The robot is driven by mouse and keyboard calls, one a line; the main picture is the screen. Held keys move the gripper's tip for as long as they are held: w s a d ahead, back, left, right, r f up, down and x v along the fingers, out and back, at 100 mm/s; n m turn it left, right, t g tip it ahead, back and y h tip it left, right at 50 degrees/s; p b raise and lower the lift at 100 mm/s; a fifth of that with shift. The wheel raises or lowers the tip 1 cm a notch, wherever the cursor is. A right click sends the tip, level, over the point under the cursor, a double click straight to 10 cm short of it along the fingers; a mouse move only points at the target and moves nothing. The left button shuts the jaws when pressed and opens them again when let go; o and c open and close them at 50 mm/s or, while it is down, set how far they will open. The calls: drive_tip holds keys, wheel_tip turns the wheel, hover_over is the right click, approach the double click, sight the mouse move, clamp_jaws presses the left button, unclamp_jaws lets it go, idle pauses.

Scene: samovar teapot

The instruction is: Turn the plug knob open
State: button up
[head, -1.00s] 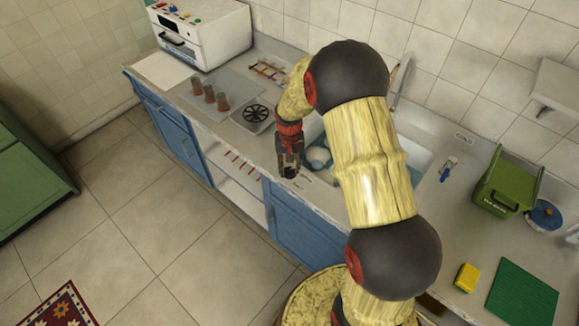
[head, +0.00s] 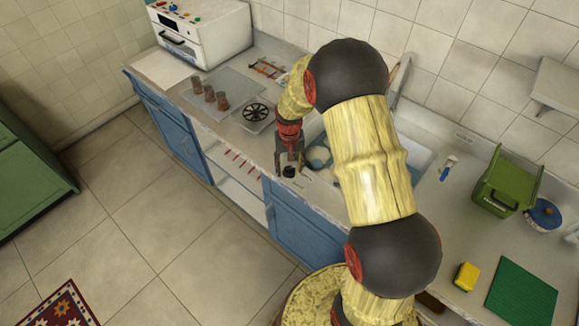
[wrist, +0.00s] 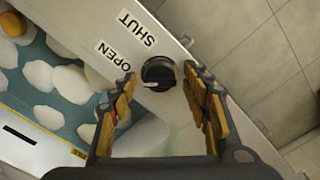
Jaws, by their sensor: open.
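The plug knob (wrist: 158,71) is a black round knob with a white pointer mark on the pale counter edge. In the wrist view the mark lies at its lower side and points roughly left. The printed word OPEN (wrist: 115,55) is to its upper left, and SHUT (wrist: 137,28) is farther up. My gripper (wrist: 160,76) is open, with one finger on each side of the knob; I cannot tell whether they touch it. In the head view my gripper (head: 289,168) is over the counter's front edge by the sink.
The sink (wrist: 70,85) beside the knob holds bluish water with white foam. A black burner (head: 256,112) and several brown cups (head: 210,94) stand left of my arm. A green bin (head: 508,180) stands at the right. Floor (head: 170,220) in front is clear.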

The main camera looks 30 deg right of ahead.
sight(290, 167)
wheel_tip(290, 167, up, 12)
idle(0.7)
idle(0.4)
